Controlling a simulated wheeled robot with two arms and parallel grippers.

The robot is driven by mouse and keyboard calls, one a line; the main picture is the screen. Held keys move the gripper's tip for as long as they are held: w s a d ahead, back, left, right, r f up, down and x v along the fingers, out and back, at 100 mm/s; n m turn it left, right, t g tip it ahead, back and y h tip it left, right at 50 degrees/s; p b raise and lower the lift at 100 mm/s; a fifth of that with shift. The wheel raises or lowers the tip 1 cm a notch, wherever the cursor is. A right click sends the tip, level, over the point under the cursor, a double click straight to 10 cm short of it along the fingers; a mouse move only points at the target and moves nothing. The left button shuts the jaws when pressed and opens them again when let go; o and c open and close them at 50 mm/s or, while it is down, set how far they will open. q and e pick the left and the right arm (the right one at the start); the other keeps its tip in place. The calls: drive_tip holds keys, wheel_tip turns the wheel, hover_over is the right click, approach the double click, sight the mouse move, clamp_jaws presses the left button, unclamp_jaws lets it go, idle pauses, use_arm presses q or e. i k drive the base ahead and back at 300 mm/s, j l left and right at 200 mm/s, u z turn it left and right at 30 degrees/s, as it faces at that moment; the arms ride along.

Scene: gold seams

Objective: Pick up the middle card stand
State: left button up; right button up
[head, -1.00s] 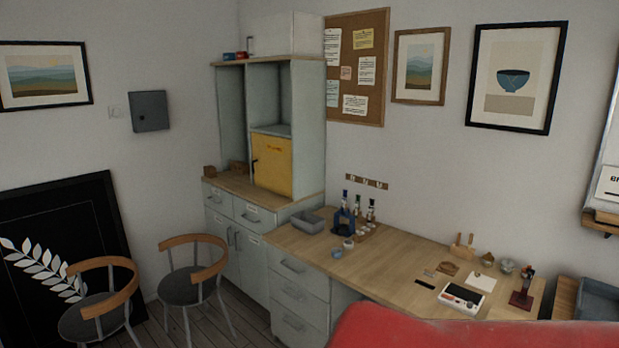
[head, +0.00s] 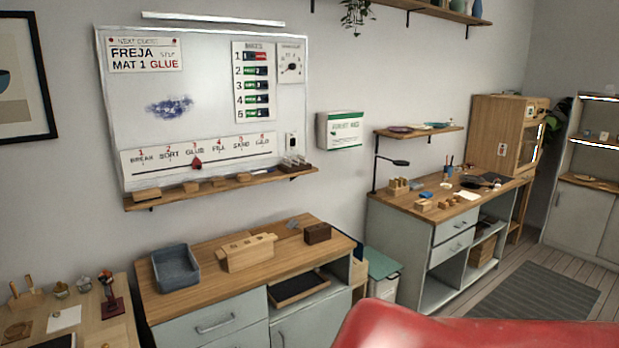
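No card stand can be told for certain in the head view. Several small wooden blocks sit on the ledge under the whiteboard, among them a left one (head: 147,195), a middle one (head: 191,187) and one further right (head: 244,177). They are too small to tell whether they are card stands. A long notched wooden block (head: 247,252) lies on the wood-topped cabinet below. Neither of my grippers is in view.
The whiteboard (head: 215,125) hangs above the wood-topped cabinet (head: 205,265), which also bears a grey-blue bin (head: 175,268) and a dark brown box (head: 317,233). A workbench (head: 440,205) with small wooden pieces stands further right. Open floor with a grey rug (head: 535,292) lies at right.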

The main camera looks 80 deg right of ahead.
sight(221, 181)
drive_tip(key=z, duration=2.1)
drive_tip(key=i+l+u, duration=0.1)
drive_tip(key=i+l, duration=0.15)
drive_tip(key=i, duration=0.1)
